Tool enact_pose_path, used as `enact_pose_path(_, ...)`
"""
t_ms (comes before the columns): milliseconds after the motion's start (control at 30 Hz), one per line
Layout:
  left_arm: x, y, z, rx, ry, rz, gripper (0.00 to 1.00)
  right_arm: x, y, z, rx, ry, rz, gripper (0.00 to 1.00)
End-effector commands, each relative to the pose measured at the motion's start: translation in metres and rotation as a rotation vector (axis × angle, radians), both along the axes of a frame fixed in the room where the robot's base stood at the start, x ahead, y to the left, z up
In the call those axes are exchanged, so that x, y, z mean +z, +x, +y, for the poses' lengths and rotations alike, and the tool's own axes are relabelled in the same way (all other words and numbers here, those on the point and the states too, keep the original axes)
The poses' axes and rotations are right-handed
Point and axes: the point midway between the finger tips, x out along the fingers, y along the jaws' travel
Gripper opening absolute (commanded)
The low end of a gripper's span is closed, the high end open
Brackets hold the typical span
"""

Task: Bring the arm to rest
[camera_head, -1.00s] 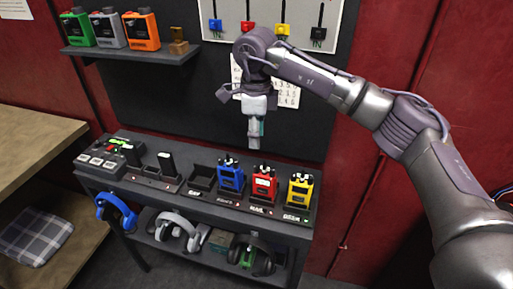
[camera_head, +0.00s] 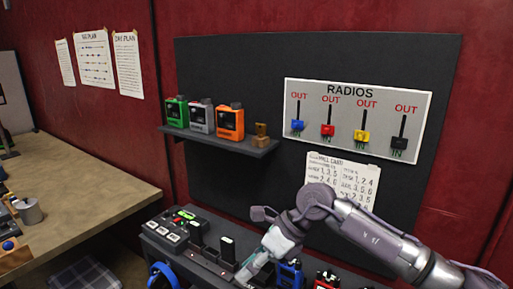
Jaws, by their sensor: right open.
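My right arm comes in from the lower right, and my right gripper (camera_head: 246,274) points down and left over the dark bench (camera_head: 255,241). It is open, with no object visible in it; its tips are near the charger stand. A blue radio (camera_head: 290,274) stands just right of the gripper, and part of a red radio (camera_head: 326,281) shows beyond it at the bottom edge. The gripper and wrist partly hide the bench there. I cannot tell whether the fingers touch anything. My left gripper is not in view.
Green (camera_head: 176,112), grey (camera_head: 201,117) and orange (camera_head: 230,122) devices stand on a wall shelf (camera_head: 222,143). A radios board (camera_head: 357,118) hangs above the arm. A wooden table (camera_head: 85,190) is left.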

Motion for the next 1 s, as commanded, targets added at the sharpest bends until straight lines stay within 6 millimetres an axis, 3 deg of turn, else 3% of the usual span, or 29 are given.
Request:
enact_pose_path(33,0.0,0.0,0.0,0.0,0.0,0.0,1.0,0.004,-0.021,0.035,-0.009,0.184,0.056,0.42)
enact_pose_path(100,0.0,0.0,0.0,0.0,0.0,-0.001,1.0,0.027,-0.041,0.073,-0.063,0.452,0.144,0.42)
enact_pose_path(200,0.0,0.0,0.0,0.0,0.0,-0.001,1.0,0.071,-0.053,0.096,-0.198,0.811,0.295,0.42)
enact_pose_path(267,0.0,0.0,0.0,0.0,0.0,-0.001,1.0,0.094,-0.051,0.094,-0.309,1.01,0.401,0.42)
enact_pose_path(333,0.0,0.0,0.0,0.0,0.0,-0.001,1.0,0.114,-0.04,0.078,-0.466,1.223,0.532,0.42)
enact_pose_path(433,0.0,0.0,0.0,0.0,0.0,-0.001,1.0,0.121,-0.017,0.036,-0.738,1.488,0.734,0.42)
enact_pose_path(533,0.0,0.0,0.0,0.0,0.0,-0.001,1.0,0.095,0.004,-0.02,-1.064,1.692,0.94,0.42)
enact_pose_path(633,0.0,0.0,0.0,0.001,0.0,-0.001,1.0,0.044,0.009,-0.076,-1.423,1.821,1.134,0.42)
enact_pose_path(733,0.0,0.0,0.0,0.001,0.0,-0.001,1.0,-0.017,-0.006,-0.121,-1.775,1.867,1.299,0.42)
enact_pose_path(800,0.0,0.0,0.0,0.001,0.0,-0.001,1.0,-0.06,-0.027,-0.146,-2.02,1.857,1.396,0.42)
enact_pose_path(833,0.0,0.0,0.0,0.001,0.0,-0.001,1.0,-0.077,-0.039,-0.156,2.102,-1.824,-1.422,0.42)
enact_pose_path(900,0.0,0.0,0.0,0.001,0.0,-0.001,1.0,-0.114,-0.069,-0.173,2.098,-1.593,-1.347,0.42)
enact_pose_path(1000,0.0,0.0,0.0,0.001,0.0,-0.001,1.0,-0.153,-0.113,-0.189,2.085,-1.334,-1.258,0.42)
